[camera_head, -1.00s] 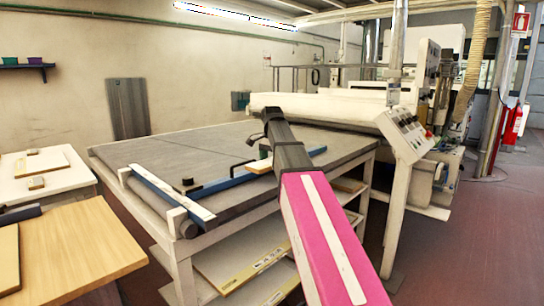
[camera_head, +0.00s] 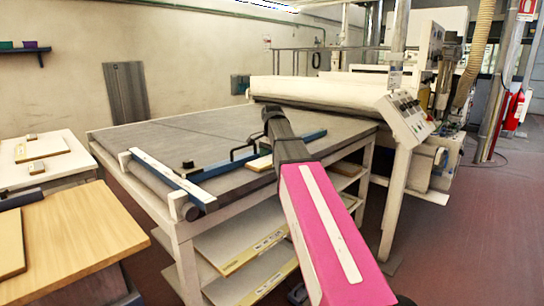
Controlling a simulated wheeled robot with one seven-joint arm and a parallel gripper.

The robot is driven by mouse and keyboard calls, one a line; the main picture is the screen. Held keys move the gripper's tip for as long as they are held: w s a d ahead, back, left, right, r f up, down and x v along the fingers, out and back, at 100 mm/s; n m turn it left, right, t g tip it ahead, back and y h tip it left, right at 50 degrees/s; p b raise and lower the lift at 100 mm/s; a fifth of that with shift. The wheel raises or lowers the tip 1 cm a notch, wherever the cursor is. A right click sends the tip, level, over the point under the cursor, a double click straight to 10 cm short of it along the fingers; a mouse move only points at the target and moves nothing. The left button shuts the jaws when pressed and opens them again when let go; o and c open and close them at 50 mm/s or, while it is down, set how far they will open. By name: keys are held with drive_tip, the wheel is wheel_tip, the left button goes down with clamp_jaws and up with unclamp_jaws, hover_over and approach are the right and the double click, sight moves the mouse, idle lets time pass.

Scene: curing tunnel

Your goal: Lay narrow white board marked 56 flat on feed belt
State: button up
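The feed belt (camera_head: 215,135) is the wide grey flat bed in front of the white machine. Several pale boards with yellow edges, such as one on the upper shelf (camera_head: 238,240), lie on the shelves under it. A small pale piece (camera_head: 259,163) shows on or just above the bed, partly hidden behind my arm. No mark 56 can be read on any board, so I cannot tell which one it is. My pink arm reaches over the right part of the bed. My gripper (camera_head: 272,113) is at its dark far end, seen from behind; its fingers and anything in them are hidden.
A blue rail (camera_head: 258,148) and a white-topped bar (camera_head: 165,173) lie across the bed's front. A wooden table (camera_head: 75,240) and a white table (camera_head: 75,165) with small boards stand at left. A control panel (camera_head: 408,120) juts out at right. The red-brown floor at right is clear.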

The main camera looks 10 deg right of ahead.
drive_tip(key=shift+f, duration=0.2)
idle(0.6)
drive_tip(key=o, duration=0.9)
drive_tip(key=shift+c, duration=0.2)
wheel_tip(320, 180, up, 11)
